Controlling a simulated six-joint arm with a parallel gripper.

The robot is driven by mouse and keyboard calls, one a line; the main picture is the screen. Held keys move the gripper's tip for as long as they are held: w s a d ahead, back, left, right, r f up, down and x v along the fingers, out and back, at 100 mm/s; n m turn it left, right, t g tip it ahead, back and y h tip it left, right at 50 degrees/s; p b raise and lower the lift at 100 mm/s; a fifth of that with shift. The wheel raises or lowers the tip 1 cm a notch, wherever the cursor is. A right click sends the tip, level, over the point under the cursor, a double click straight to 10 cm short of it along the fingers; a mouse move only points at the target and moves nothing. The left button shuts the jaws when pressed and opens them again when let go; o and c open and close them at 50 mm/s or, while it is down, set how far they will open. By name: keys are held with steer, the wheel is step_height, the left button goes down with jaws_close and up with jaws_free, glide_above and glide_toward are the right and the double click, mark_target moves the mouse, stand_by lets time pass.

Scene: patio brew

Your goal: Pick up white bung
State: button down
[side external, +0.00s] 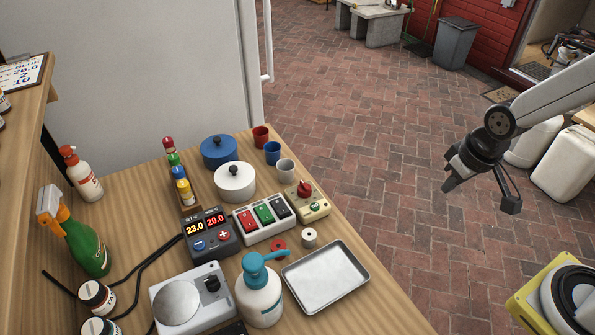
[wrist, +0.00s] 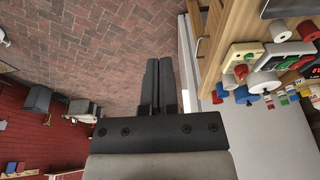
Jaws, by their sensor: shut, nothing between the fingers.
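The white bung (side external: 309,239) is a small white cylinder with a dark hole in its top. It stands upright on the wooden table, between the tray and the switch box. It also shows near the top right of the wrist view (wrist: 281,31). My gripper (side external: 449,185) is up in the air beyond the table's right edge, over the brick paving and far from the bung. Its two fingers are together and empty in the wrist view (wrist: 160,66).
A metal tray (side external: 325,278) and a teal-topped pump bottle (side external: 259,295) stand in front of the bung. A switch box (side external: 264,219), a red-knob box (side external: 306,201) and a white pot (side external: 234,181) are behind it. Open air separates my gripper from the table.

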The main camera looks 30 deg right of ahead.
steer(key=c, duration=1.3)
jaws_free()
steer(key=o, duration=0.7)
steer(key=n+g, duration=0.3)
steer(key=n, duration=1.7)
glide_above(309, 234)
steer(key=f, duration=0.4)
steer(key=d+f, duration=0.1)
steer(key=f, duration=0.1)
steer(key=shift+a+f+n, duration=0.15)
steer(key=shift+a+n, duration=0.4)
steer(key=shift+n, duration=0.05)
steer(key=shift+f, duration=1.3)
